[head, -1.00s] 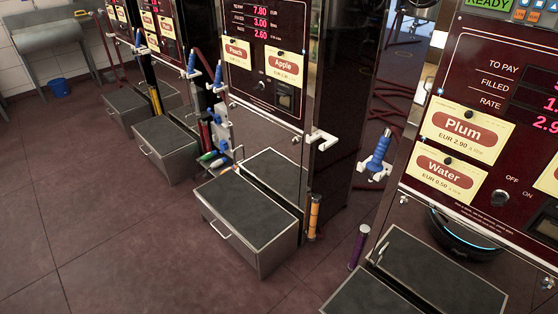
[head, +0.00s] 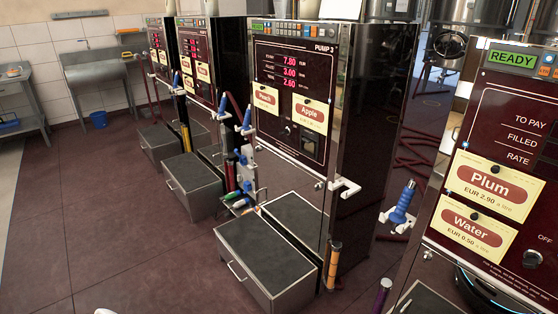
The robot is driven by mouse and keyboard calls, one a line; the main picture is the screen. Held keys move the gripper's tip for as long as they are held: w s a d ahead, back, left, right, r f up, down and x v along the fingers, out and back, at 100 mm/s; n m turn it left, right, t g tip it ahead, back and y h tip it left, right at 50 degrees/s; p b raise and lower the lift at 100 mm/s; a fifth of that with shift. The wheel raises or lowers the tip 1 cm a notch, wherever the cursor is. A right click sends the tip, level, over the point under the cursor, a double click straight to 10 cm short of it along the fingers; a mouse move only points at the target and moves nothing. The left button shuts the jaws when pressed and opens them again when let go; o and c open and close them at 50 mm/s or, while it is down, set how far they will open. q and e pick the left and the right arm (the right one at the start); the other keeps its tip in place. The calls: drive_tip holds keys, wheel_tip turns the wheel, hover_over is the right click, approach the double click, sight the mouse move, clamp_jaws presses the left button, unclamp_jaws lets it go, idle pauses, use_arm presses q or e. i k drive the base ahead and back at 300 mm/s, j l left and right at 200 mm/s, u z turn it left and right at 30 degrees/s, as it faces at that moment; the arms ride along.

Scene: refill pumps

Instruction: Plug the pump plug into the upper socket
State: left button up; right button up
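No pump plug or upper socket can be made out for certain at this size. A grey-white panel (head: 248,170) with small blue and white fittings stands at the left side of Pump 3 (head: 292,108). Red and green handles (head: 231,173) are beside it, too small to tell apart clearly. A blue nozzle (head: 403,203) hangs in a white holder between Pump 3 and the near right pump (head: 490,150). Neither of my grippers shows clearly. A small white shape (head: 104,311) is cut off at the bottom edge, and I cannot tell what it is.
A grey box with a dark top (head: 262,262) stands before Pump 3, with similar boxes (head: 195,185) farther left. Orange (head: 333,264) and purple (head: 382,295) cylinders stand nearby. A sink (head: 97,75) and blue bucket (head: 98,119) are at the back. The left floor is clear.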

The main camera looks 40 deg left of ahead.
sight(242, 203)
drive_tip(key=i+j, duration=0.2)
drive_tip(key=j, duration=0.55)
drive_tip(key=i+j, duration=0.2)
drive_tip(key=j, duration=0.5)
drive_tip(key=i+j, duration=0.2)
drive_tip(key=j, duration=0.55)
drive_tip(key=i+j, duration=0.2)
drive_tip(key=j, duration=0.5)
drive_tip(key=i+j, duration=0.2)
drive_tip(key=j, duration=0.55)
drive_tip(key=i+j, duration=0.2)
drive_tip(key=j, duration=0.5)
drive_tip(key=i+j, duration=0.2)
drive_tip(key=j, duration=0.55)
drive_tip(key=i+j, duration=0.2)
drive_tip(key=j, duration=0.5)
